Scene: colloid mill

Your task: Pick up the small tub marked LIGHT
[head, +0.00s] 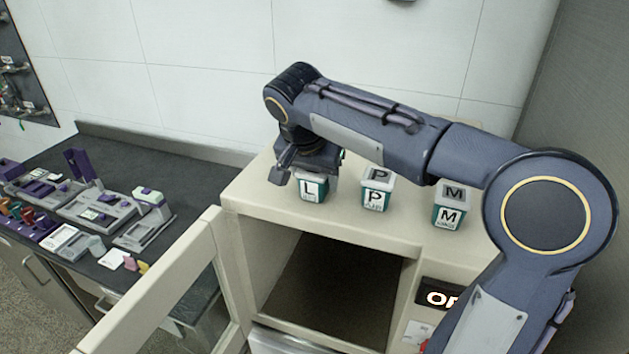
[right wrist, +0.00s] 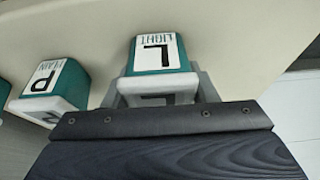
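The tub marked LIGHT (head: 312,190) is a small teal tub with a pale lid and a white label with a big L. It stands upright on top of the cream cabinet, leftmost of three tubs. My right gripper (head: 308,172) is over it, pointing down, with a finger to either side of its upper part. A gap shows between the left finger and the tub, so the gripper looks open. In the right wrist view the tub's label (right wrist: 156,54) faces the camera, and grey fingers flank the lid. The gripper hides part of the lid. My left gripper is not in view.
Tubs marked P (head: 376,190) and M (head: 449,206) stand to the right on the cabinet top (head: 410,228). My right forearm passes above them. The cabinet's door (head: 160,285) is open at the left. A dark counter (head: 190,185) with several devices is farther left.

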